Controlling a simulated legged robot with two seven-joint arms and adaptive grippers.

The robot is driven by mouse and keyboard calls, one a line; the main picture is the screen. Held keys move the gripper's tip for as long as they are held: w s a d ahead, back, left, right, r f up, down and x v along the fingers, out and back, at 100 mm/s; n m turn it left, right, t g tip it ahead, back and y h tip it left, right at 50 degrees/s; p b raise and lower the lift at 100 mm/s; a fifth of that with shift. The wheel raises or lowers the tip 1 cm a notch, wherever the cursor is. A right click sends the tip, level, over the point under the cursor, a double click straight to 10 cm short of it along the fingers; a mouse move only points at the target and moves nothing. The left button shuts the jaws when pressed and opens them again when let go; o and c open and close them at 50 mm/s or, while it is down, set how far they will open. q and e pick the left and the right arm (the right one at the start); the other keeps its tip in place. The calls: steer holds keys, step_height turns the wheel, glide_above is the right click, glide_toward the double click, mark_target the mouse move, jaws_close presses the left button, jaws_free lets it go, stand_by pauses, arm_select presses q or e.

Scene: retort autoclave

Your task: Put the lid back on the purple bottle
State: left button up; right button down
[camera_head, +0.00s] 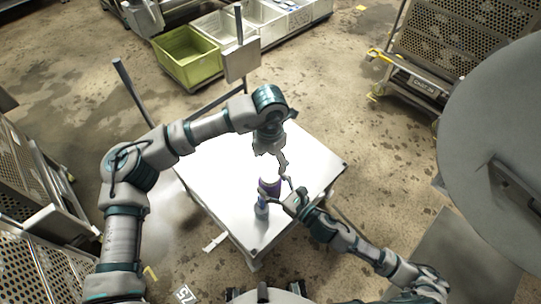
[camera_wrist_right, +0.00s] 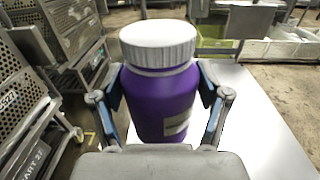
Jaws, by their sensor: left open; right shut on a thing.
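The purple bottle (camera_wrist_right: 163,105) stands upright in the right wrist view, with a pale label low on its right side. The white ribbed lid (camera_wrist_right: 158,42) sits on top of the bottle. My right gripper (camera_wrist_right: 163,100) is shut on the bottle, one finger on each side of its body. In the head view the purple bottle (camera_head: 271,186) shows small above the table, and its lid is hard to make out. My left gripper (camera_head: 284,170) is open, close above and beside the bottle in the head view. It does not show in the wrist view.
The white table (camera_head: 215,185) is mostly clear around the bottle. A post with a grey box (camera_head: 241,62) rises at its back. A green crate (camera_head: 187,55) and white bins stand behind. Perforated carts (camera_head: 25,180) flank the left, and a large grey round door (camera_head: 500,130) is at the right.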

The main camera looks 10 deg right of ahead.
mark_target(270, 175)
arm_select(q)
steer(key=n, duration=0.5)
steer(key=shift+r+n, duration=0.2)
steer(key=shift+n, duration=0.1)
steer(key=n, duration=0.2)
steer(key=shift+n, duration=0.3)
steer(key=n, duration=0.4)
steer(key=shift+r, duration=0.2)
steer(key=n, duration=0.5)
steer(key=shift+d+r, duration=0.1)
steer(key=shift+f, duration=4)
